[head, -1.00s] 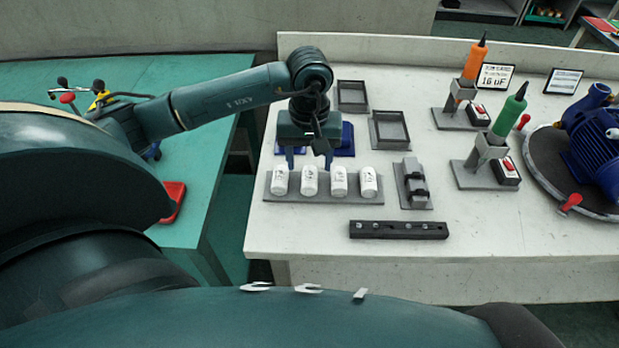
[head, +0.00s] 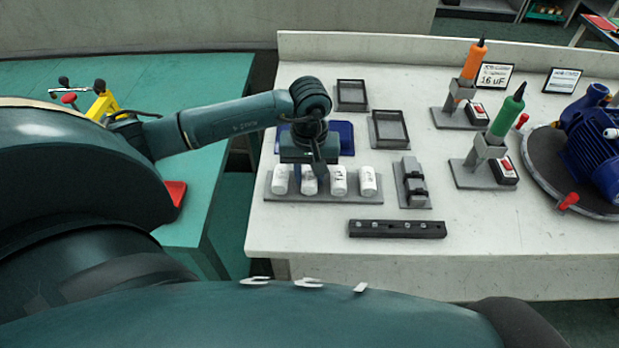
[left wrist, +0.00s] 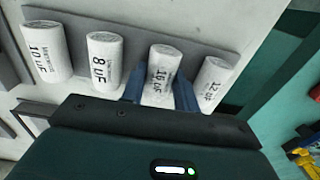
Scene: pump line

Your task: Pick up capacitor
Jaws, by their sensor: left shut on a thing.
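Several white cylindrical capacitors stand in a row on a grey holder (head: 325,201) on the pale table. My left gripper (head: 309,184) is at the second capacitor from the left in the head view. In the left wrist view, its blue fingers are shut on the capacitor marked 16 µF (left wrist: 162,76), one on each side. That capacitor (head: 309,181) still stands in the row. The 12 µF capacitor (left wrist: 212,84), the 8 µF capacitor (left wrist: 104,60) and the 10 µF capacitor (left wrist: 46,50) stand beside it. My right gripper is not in view.
A sign reading 16 µF (head: 495,76) stands at the back. Two dark trays, one of them here (head: 390,130), a blue tray (head: 346,137), a grey fixture (head: 413,182) and a black bar (head: 397,229) surround the holder. A blue motor (head: 592,150) sits at the right.

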